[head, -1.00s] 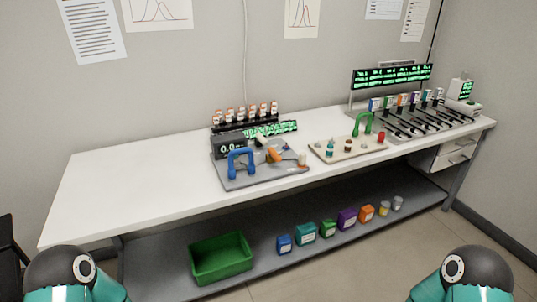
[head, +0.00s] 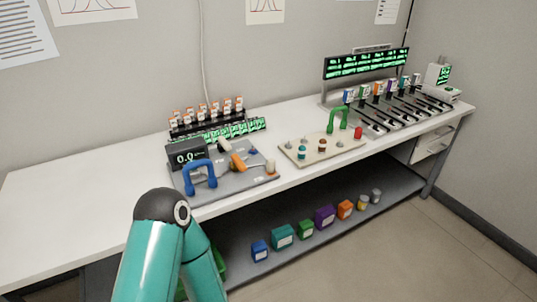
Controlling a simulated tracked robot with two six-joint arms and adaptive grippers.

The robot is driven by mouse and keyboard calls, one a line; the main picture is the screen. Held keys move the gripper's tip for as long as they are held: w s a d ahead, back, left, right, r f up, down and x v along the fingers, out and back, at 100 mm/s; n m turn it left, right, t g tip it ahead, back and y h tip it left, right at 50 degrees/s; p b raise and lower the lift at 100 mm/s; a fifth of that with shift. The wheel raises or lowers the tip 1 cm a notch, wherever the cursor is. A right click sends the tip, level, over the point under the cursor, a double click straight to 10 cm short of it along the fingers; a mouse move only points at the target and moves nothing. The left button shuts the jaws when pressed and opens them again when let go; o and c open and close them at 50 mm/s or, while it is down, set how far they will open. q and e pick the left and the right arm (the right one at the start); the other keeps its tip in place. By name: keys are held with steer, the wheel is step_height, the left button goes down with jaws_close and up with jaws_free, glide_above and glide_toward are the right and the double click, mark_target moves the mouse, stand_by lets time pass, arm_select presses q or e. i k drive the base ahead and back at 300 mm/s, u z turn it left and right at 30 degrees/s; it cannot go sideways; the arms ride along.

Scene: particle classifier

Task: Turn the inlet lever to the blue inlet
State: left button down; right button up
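A grey panel (head: 215,193) on the bench holds a blue arch-shaped handle (head: 198,172), an orange lever-like piece (head: 238,162), a white cylinder (head: 224,144), a small blue knob (head: 253,151) and a tan peg (head: 270,167). The orange piece lies tilted near the panel's middle. I cannot tell for sure which part is the inlet lever or which inlet it points to. My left arm shows at the bottom left, with its teal links in front of the bench edge. Neither gripper is in view.
A display reading 0.0 (head: 186,157) stands behind the blue handle. A beige board (head: 300,160) with a green arch (head: 338,118) and red cylinder (head: 358,132) sits to the right. Vials (head: 205,113) stand behind. The white bench top (head: 70,190) is clear at left.

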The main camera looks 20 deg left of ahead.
mark_target(237, 160)
steer(key=z, duration=0.05)
steer(key=i, duration=1.05)
steer(key=u, duration=0.7)
